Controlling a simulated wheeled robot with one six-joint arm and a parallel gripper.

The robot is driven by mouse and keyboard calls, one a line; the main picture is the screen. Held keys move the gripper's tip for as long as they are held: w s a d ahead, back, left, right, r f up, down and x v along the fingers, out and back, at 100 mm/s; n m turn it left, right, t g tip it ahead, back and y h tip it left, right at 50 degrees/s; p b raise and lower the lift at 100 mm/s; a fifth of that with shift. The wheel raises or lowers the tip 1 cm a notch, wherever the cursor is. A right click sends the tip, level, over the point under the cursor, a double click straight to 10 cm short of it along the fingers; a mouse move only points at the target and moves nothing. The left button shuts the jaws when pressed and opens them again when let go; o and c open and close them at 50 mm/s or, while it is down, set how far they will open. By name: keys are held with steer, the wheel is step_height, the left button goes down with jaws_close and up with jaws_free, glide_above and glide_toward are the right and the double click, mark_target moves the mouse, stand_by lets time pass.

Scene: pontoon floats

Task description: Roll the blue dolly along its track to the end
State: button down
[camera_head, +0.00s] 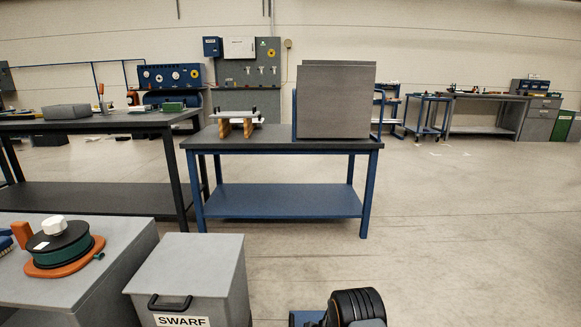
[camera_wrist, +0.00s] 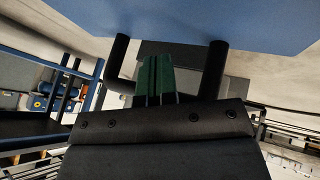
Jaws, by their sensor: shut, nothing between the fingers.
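In the wrist view a broad blue surface (camera_wrist: 230,20) fills the top; it may be the dolly, but its wheels and track do not show. A black handle (camera_wrist: 214,70) with two posts stands out from it. My gripper (camera_wrist: 155,75) has green fingers, shut and empty, pointing at the blue surface between the two posts. Whether the fingers touch the handle I cannot tell. In the head view I cannot make out the dolly or its track for certain, and my fingers do not show there.
A grey SWARF bin (camera_head: 195,270) stands front left beside a grey bench (camera_head: 100,285) with a reel (camera_head: 62,245). A blue-framed table (camera_head: 280,140) carries a tall grey panel (camera_head: 336,100). A wheeled blue trolley (camera_head: 428,112) is far back right. Right floor is open.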

steer(key=shift+a, duration=0.1)
stand_by(0.3)
steer(key=shift+a+b, duration=0.3)
steer(key=shift+a, duration=2.25)
steer(key=shift+a, duration=2.35)
